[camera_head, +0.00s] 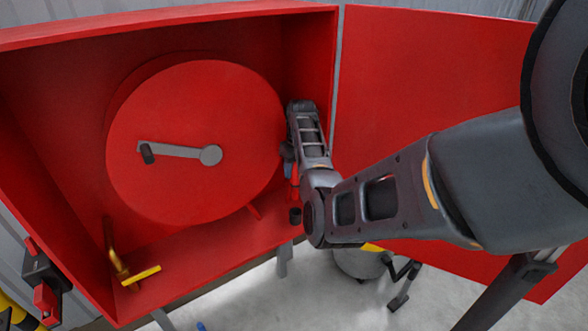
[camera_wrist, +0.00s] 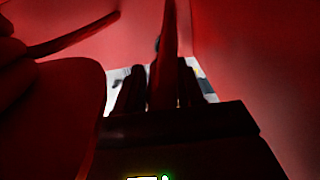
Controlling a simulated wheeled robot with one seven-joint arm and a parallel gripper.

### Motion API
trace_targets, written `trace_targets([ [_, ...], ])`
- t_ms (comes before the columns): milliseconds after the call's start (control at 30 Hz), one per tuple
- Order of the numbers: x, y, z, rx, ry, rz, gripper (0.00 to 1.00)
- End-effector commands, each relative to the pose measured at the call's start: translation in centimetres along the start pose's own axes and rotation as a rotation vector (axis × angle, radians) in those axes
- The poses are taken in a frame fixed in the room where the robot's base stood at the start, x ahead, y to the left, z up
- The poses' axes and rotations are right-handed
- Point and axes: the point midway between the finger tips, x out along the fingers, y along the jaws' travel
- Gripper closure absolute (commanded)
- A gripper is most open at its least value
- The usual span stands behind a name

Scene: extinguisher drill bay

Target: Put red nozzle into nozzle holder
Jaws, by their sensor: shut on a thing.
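My gripper (camera_wrist: 160,88) is shut on a long red piece, the red nozzle (camera_wrist: 167,40), which stands between its two dark fingers in the wrist view. In the head view the arm reaches into the right side of the red cabinet, and my wrist hides most of the grip. A short red part of the nozzle (camera_head: 294,178) shows just left of the wrist. A small black cylindrical piece (camera_head: 295,215) is below it; I cannot tell whether it is the nozzle's end or the holder. I cannot make out the nozzle holder for certain.
The open red cabinet (camera_head: 170,17) holds a large red hose reel (camera_head: 190,105) with a grey crank (camera_head: 175,151), close left of my arm. A brass valve with a yellow handle (camera_head: 141,275) is at the lower left. The cabinet door (camera_head: 420,75) stands open at right.

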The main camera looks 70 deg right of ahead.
Motion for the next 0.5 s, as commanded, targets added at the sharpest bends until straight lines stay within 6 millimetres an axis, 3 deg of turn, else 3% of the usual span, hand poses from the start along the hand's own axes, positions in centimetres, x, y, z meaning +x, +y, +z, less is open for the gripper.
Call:
trace_targets([
  [500, 4.4, -0.1, -0.7, 0.0, 0.0, -0.001, 1.0],
])
